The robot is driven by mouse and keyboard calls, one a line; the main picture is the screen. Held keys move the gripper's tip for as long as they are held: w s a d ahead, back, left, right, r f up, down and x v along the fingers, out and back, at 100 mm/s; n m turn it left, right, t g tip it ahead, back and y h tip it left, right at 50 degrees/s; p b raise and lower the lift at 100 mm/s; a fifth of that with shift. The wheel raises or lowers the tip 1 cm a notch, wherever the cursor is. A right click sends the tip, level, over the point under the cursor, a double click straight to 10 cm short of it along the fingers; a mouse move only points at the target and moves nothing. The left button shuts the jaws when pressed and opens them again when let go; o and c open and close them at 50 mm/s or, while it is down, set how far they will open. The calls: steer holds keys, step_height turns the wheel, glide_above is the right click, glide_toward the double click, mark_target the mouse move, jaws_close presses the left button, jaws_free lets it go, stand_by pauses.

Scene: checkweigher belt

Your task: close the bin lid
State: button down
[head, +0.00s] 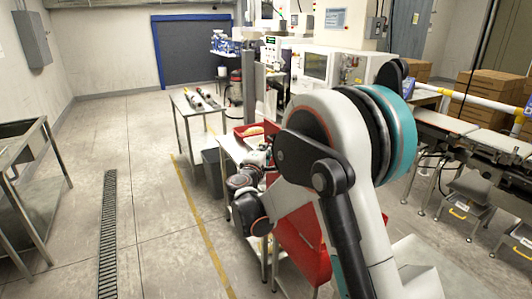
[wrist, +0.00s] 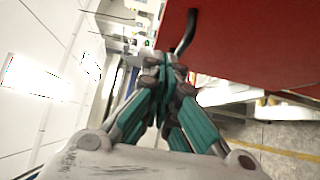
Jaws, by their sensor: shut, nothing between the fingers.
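A red bin (head: 302,245) stands in the middle of the head view, partly hidden behind my arm. How far its lid is open cannot be told there. In the wrist view a broad flat red panel (wrist: 255,45), apparently part of the bin, fills the upper right. A dark curved handle (wrist: 187,32) runs along its left edge. My gripper (wrist: 165,65) is shut and empty, with its fingertips close to the lower end of the handle. Whether they touch it cannot be told. In the head view my fingertips are hidden behind the arm.
A grey bin (head: 212,170) and a table (head: 190,105) with parts stand beyond the red bin. A red tray (head: 247,129) sits on a bench. A conveyor (head: 450,125) runs at right. A steel table (head: 18,130) is at left, with open floor between.

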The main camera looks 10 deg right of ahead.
steer(key=shift+w+d+r+b, duration=0.2)
steer(key=shift+w+d+b, duration=0.2)
steer(key=shift+w+d, duration=2.8)
steer(key=shift+d, duration=0.1)
